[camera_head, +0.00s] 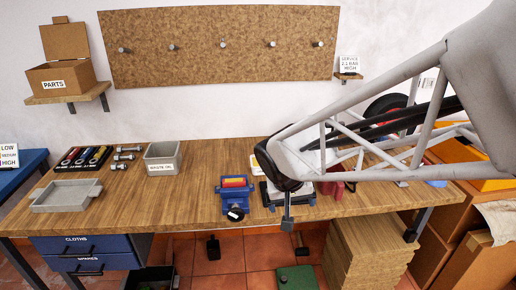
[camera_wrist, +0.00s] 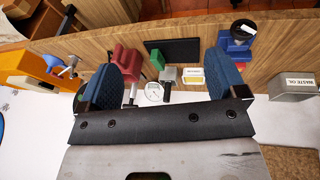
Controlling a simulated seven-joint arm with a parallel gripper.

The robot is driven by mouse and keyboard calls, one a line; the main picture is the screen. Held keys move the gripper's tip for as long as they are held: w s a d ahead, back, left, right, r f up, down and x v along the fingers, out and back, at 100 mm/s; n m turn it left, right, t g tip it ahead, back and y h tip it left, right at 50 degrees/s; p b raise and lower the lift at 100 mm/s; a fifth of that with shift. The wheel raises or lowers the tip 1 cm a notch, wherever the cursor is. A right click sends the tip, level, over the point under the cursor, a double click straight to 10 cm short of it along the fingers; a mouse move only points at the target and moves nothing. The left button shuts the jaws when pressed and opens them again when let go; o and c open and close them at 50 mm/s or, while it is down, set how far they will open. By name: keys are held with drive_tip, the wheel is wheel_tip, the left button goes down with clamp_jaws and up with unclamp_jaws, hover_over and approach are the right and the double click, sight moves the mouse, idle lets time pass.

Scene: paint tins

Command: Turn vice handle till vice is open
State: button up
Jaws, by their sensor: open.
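The blue vice (camera_head: 235,205) stands at the front edge of the bench, near its middle, with a red and yellow piece at its top. Its round dark handle end (camera_head: 235,214) faces the front. In the wrist view the vice (camera_wrist: 236,44) shows at the upper right, beyond one finger, with the round black knob (camera_wrist: 243,29) on it. My gripper (camera_wrist: 160,65) is open and empty, its two blue-padded fingers wide apart. It is above the bench to the right of the vice in the head view, and not touching it. How far the vice jaws are apart I cannot tell.
A black mat (camera_wrist: 172,51) and small items lie below my gripper. A red object (camera_wrist: 125,60) stands beside them. The waste oil box (camera_head: 161,158), grey tray (camera_head: 67,196) and a socket rack (camera_head: 83,158) are on the left. Bare wood lies left of the vice.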

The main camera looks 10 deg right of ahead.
drive_tip(key=shift+w, duration=0.15)
drive_tip(key=g, duration=0.3)
hover_over(233, 209)
drive_tip(key=a, duration=0.1)
drive_tip(key=shift+n, duration=0.3)
drive_tip(key=a+x, duration=0.1)
drive_tip(key=x, duration=0.8)
drive_tip(key=a+x, duration=0.1)
drive_tip(key=x, duration=0.3)
drive_tip(key=shift+a+f, duration=0.4)
drive_tip(key=shift+f, duration=0.05)
drive_tip(key=shift+f, duration=0.2)
drive_tip(key=shift+s+x, duration=0.15)
drive_tip(key=shift+x, duration=1.7)
drive_tip(key=shift+s+x, duration=0.15)
drive_tip(key=shift+x, duration=1.7)
drive_tip(key=shift+d, duration=0.15)
